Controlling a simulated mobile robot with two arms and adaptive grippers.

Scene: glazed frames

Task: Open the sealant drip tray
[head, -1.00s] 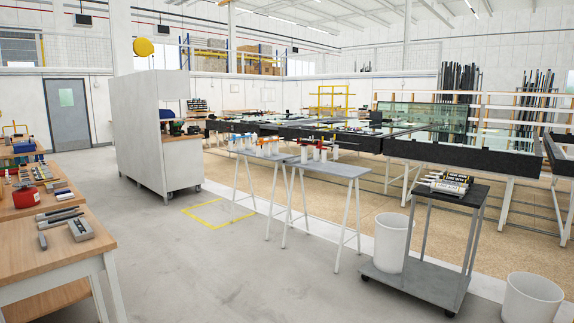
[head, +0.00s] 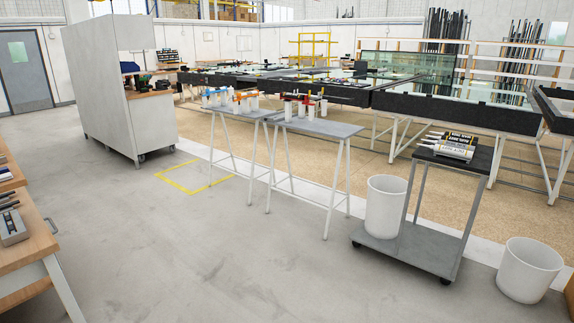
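I cannot make out a sealant drip tray for certain. A grey cart (head: 425,238) stands at the right, with several sealant cartridges (head: 452,145) lying on its dark top (head: 470,159). Two narrow grey trestle tables stand in the middle. The left one (head: 238,114) and the right one (head: 318,127) carry upright white cartridges with blue, orange and red parts. Neither of my grippers shows in the head view.
A white bin (head: 386,206) stands on the cart's lower shelf or just behind it, and another bin (head: 530,270) is on the floor at right. A wooden workbench (head: 22,245) is at left, a tall white cabinet (head: 95,85) behind. The grey floor (head: 200,255) between is clear.

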